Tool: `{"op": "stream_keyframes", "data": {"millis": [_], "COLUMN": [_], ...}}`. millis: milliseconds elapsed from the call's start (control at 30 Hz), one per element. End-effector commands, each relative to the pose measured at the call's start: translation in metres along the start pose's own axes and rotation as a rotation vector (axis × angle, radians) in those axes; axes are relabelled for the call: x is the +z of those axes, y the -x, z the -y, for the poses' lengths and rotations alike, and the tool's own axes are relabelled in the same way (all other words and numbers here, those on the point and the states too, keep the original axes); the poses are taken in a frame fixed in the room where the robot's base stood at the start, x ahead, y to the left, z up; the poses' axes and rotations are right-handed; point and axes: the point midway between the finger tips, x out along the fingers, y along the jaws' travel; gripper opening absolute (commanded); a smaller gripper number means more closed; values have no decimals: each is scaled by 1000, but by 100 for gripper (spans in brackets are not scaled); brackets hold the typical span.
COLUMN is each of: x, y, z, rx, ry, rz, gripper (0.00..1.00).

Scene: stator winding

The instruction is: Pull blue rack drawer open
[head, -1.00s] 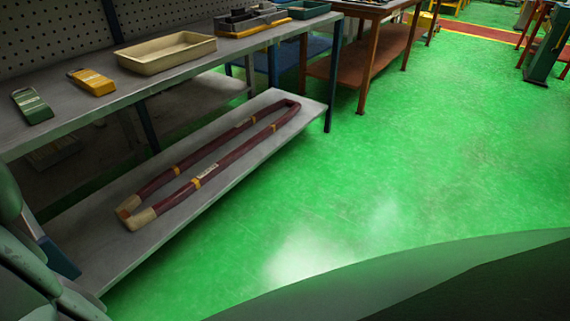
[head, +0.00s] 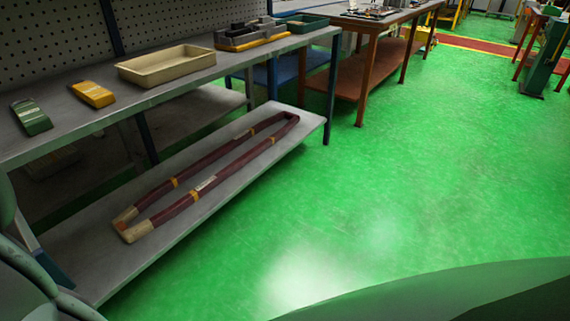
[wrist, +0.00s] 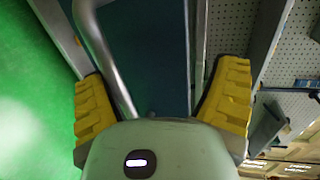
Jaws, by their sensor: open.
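In the wrist view a dark blue panel (wrist: 155,55) fills the space between the fingers. I cannot tell for sure that it is the front of the blue rack drawer. A curved silver bar (wrist: 101,50) runs down along the left side of the panel, inside the left finger, like a handle. My gripper (wrist: 162,98) is open, with its two yellow ribbed fingers spread on either side of the panel and bar. I cannot tell whether either finger touches the bar. The head view shows neither my gripper nor a clear drawer.
In the head view, a grey bench holds a beige tray (head: 135,75), a yellow device (head: 92,94) and a green device (head: 31,116). A long maroon coil (head: 200,188) lies on its lower shelf. A brown table (head: 345,75) stands behind. Green floor (head: 400,170) is clear at right.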

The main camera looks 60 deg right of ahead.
Motion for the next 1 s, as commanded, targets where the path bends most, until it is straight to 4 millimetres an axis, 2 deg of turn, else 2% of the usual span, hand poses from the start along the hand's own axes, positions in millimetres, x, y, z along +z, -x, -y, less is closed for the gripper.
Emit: {"op": "stream_keyframes", "data": {"millis": [33,133,200,667,1000], "x": [1,-1,-1,0,1], "y": [1,2,3,10,12], "z": [12,22,27,57,60], "rx": [-14,-18,-20,-12,-6], "ry": [0,0,1,-3,0], "rz": [-1,-7,-8,-2,2], "gripper": [61,60,43,43,43]}}
